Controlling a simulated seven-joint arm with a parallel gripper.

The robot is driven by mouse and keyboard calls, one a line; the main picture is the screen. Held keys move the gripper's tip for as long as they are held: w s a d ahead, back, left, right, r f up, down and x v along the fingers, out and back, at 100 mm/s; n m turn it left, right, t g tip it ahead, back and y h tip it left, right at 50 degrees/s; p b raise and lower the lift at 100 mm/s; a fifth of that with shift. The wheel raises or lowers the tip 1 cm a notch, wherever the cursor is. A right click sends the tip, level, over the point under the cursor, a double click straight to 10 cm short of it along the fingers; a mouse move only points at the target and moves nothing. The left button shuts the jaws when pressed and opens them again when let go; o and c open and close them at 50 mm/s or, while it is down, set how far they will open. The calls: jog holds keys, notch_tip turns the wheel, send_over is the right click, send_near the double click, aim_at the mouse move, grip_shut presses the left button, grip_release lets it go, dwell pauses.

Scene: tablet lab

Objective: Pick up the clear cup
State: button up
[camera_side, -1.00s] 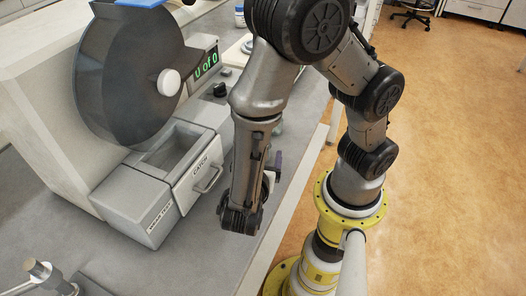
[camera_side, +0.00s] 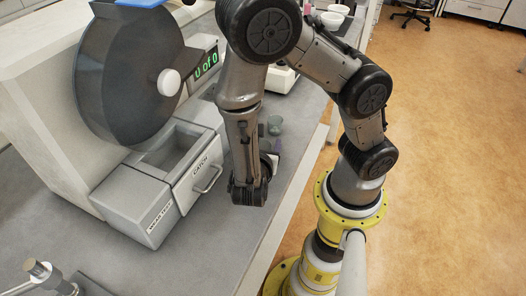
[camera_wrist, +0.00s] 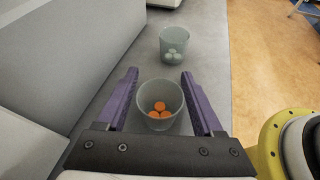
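Two see-through cups show in the wrist view. The nearer cup (camera_wrist: 174,95) has several orange tablets (camera_wrist: 159,109) in its bottom and appears between my gripper's two purple fingers. The farther cup (camera_wrist: 174,38) holds pale tablets and stands beyond the fingertips. My gripper (camera_wrist: 158,75) is open, with a gap visible on both sides of the nearer cup. I cannot tell how far above the counter the fingers are. In the side view one greenish cup (camera_side: 274,125) stands behind my gripper; my arm hides most of the fingers and the other cup.
A grey machine with a dark drum (camera_side: 125,75), a display reading "0 of 0" and a drawer marked CATCH (camera_side: 200,175) stands left of my arm. White bowls (camera_side: 333,18) are at the back.

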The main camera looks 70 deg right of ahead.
jog(key=c, duration=0.7)
jog(key=shift+r, duration=0.1)
